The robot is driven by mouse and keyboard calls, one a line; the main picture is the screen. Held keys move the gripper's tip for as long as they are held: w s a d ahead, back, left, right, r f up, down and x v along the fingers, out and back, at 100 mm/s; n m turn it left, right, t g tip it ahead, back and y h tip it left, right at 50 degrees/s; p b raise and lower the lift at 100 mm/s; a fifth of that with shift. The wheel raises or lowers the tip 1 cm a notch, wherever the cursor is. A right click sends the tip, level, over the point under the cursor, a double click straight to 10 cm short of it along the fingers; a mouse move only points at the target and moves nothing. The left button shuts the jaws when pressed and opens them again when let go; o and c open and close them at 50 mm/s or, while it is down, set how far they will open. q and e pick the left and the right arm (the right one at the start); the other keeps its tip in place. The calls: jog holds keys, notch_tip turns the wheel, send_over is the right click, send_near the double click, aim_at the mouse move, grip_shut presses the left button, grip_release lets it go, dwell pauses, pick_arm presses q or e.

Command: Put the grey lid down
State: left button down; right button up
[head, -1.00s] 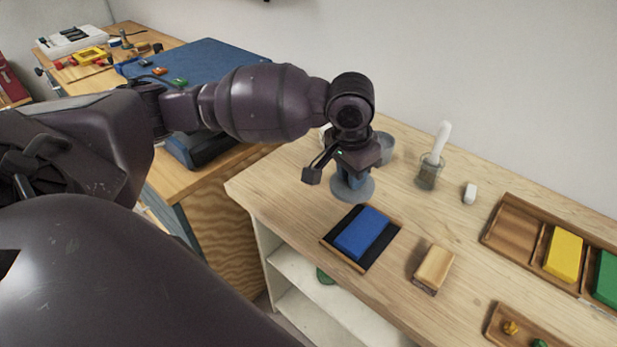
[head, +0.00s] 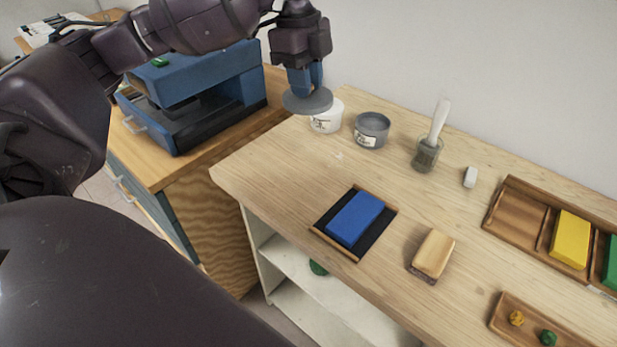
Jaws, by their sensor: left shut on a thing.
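My left gripper (head: 304,78) is at the top middle of the head view, shut on the grey lid (head: 307,102). The lid is a flat round disc held roughly level, with the blue fingers above it. It hangs above the back left part of the wooden table, in front of a white tub (head: 328,117) that it partly covers. A grey tub (head: 371,130) with a label stands to the right of the white one, open at the top. My right gripper is not in view.
A blue block (head: 354,218) lies on a black tray, with a wooden block (head: 433,254) beside it. A glass with a brush (head: 428,150), a white eraser (head: 470,177) and a wooden tray (head: 515,217) stand right. The table's left part (head: 270,165) is clear.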

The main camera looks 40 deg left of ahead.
pick_arm(q)
jog(key=shift+a, duration=0.1)
jog(key=shift+f, duration=0.4)
jog(key=b, duration=0.3)
send_over(307, 177)
notch_tip(307, 177, down, 12)
jog(key=shift+a+f, duration=0.2)
jog(key=shift+f, duration=0.55)
notch_tip(307, 177, down, 5)
jog(key=shift+f+b, duration=0.2)
jog(key=shift+b, duration=0.45)
jog(key=shift+f, duration=0.1)
